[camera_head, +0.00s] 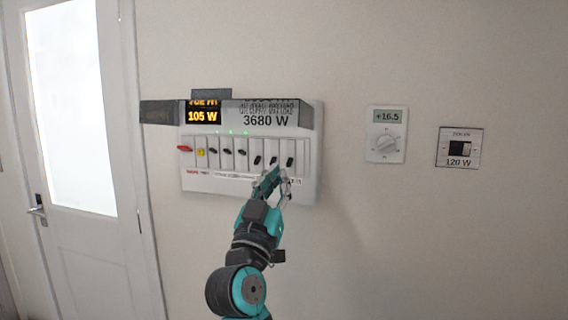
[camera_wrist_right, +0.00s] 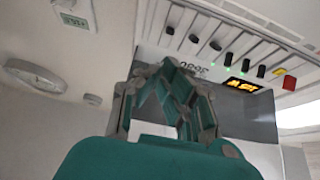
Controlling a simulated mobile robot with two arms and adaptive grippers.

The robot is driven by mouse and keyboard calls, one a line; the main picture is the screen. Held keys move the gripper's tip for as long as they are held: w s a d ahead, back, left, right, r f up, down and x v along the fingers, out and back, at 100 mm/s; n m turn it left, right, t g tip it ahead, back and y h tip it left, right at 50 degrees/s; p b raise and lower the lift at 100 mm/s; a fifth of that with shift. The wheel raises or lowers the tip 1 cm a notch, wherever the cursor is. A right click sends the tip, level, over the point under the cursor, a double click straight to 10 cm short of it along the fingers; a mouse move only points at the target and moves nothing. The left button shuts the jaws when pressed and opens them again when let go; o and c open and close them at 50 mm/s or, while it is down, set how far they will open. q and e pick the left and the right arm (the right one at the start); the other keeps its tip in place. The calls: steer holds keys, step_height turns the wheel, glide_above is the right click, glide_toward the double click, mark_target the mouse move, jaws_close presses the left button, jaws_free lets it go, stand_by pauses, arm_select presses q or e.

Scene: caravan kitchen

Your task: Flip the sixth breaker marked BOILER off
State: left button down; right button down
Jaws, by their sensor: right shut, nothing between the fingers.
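The white breaker panel (camera_head: 310,150) is on the wall in the head view, with a red switch (camera_head: 185,149), a yellow button (camera_head: 200,152) and a row of black levers. Three left levers, such as this one (camera_head: 227,151), sit higher, under green lights. Three right levers, including the far-right lever (camera_head: 290,161), sit lower. Labels are too small to read, so I cannot confirm which is BOILER. My right gripper (camera_head: 275,178) is shut and empty, in front of the panel's lower edge, below the right-hand levers. The wrist view shows its closed fingers (camera_wrist_right: 178,95) and the lever row (camera_wrist_right: 193,38) inverted.
A display box (camera_head: 266,113) juts out above the levers, reading 105 W and 3680 W. A thermostat (camera_head: 387,134) and a small 120 W panel (camera_head: 459,148) are on the wall to the right. A door (camera_head: 85,240) is at left. The wall between is clear.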

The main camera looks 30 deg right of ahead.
steer(key=v, duration=0.4)
steer(key=shift+s+a+f, duration=0.2)
steer(key=shift+s, duration=0.1)
steer(key=shift+w, duration=0.1)
